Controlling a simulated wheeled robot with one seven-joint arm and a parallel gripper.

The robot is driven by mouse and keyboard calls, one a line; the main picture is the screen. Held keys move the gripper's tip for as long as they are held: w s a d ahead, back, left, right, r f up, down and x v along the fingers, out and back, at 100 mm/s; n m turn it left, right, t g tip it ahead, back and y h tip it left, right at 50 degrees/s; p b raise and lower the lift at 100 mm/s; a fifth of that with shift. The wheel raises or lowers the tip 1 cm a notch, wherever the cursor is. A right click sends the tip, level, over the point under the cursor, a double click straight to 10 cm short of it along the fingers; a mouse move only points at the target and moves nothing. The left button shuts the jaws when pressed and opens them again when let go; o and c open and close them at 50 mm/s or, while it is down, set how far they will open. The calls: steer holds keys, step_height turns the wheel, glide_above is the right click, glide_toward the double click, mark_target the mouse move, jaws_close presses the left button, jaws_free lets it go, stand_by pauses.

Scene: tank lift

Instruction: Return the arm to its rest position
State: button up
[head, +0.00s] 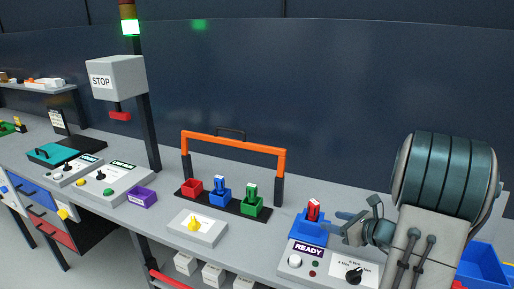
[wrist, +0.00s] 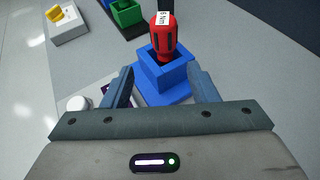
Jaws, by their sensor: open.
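My gripper (head: 352,226) is at the front right of the bench, beside the blue holder (head: 309,231) on the control box. In the wrist view my gripper (wrist: 163,92) is open, with its fingers apart on either side of the near part of the blue holder (wrist: 166,78). A red tool (wrist: 163,38) labelled "6 Nm" stands upright in that holder; it also shows in the head view (head: 313,210). Nothing is held between the fingers. My arm fills the right of the head view.
The control box has a READY sign (head: 308,249), a white button (head: 295,261) and a black knob (head: 354,275). An orange-framed rack (head: 233,142) with red, blue and green holders stands left. A blue bin (head: 482,266) is at far right. Open bench lies between rack and control box.

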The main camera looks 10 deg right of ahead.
steer(key=s+a+r+n+g+y, duration=0.1)
steer(key=s+a+r+n+g, duration=0.1)
steer(key=s+a+n+g, duration=0.4)
steer(key=s+a+r+n+g, duration=0.25)
steer(key=s+a+n, duration=0.25)
steer(key=a+n, duration=0.6)
steer(key=s+a+r+n+h, duration=0.1)
steer(key=s+r+n+h, duration=0.1)
steer(key=s+n+h, duration=0.5)
steer(key=s+n, duration=0.4)
steer(key=n, duration=0.2)
steer(key=shift+r+n, duration=0.2)
steer(key=shift+n, duration=0.1)
steer(key=shift+a, duration=0.1)
steer(key=c, duration=0.4)
steer(key=shift+o, duration=0.2)
steer(key=shift+a+g, duration=0.15)
steer(key=shift+g, duration=0.1)
